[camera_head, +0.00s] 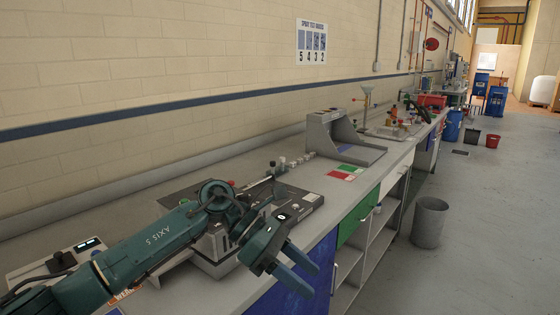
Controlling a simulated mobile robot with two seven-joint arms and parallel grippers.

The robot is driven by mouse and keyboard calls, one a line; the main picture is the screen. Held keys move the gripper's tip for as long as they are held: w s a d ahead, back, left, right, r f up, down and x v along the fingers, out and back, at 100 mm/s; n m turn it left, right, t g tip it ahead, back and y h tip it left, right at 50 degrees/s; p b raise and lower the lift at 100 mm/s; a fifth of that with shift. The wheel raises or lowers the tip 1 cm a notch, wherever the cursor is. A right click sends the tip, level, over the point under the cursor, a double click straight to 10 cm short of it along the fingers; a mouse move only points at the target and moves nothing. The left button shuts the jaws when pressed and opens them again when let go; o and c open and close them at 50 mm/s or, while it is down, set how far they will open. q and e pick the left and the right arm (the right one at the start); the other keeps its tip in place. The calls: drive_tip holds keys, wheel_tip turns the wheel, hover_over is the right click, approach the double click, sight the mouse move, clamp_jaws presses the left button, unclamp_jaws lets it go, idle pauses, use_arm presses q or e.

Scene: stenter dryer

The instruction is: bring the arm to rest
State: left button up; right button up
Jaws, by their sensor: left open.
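My left arm (155,243) is teal and reaches in from the lower left over the near part of the bench. My left gripper (301,272) is at its end, with two blue-grey fingers held apart. The gripper is open and nothing shows between the fingers. It points to the lower right, over or just past the bench's front edge above a blue cabinet front. My right gripper does not show.
A grey bench (315,207) runs along the wall. A dark flat device (293,200) lies beside my gripper, partly hidden by my arm. A grey bin (430,222) stands on open floor.

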use_arm(q)
drive_tip(key=s+d+n+h, duration=0.3)
drive_tip(key=d+n+h, duration=0.2)
drive_tip(key=h, duration=0.1)
drive_tip(key=a+f+m+t+y, duration=0.2)
drive_tip(key=a+f+m+t, duration=0.4)
drive_tip(key=m, duration=0.5)
drive_tip(key=s+a+f+m+t+y+p, duration=0.1)
drive_tip(key=a+f+m+t+y, duration=0.25)
drive_tip(key=m+t, duration=0.65)
drive_tip(key=a+f+m+t+y, duration=0.2)
drive_tip(key=a+f+m+t, duration=0.3)
drive_tip(key=m, duration=0.8)
drive_tip(key=s+a+f+n+g+y, duration=0.2)
drive_tip(key=s+a+f+n+g, duration=0.1)
drive_tip(key=s+f, duration=0.3)
drive_tip(key=s+a+f+n+g+y, duration=0.3)
drive_tip(key=s+a+f+n, duration=0.2)
drive_tip(key=s+f+n, duration=0.1)
drive_tip(key=shift+s+a+f+y, duration=0.25)
drive_tip(key=shift+s+f+y, duration=0.1)
drive_tip(key=shift+s+f, duration=0.55)
drive_tip(key=shift+r, duration=0.15)
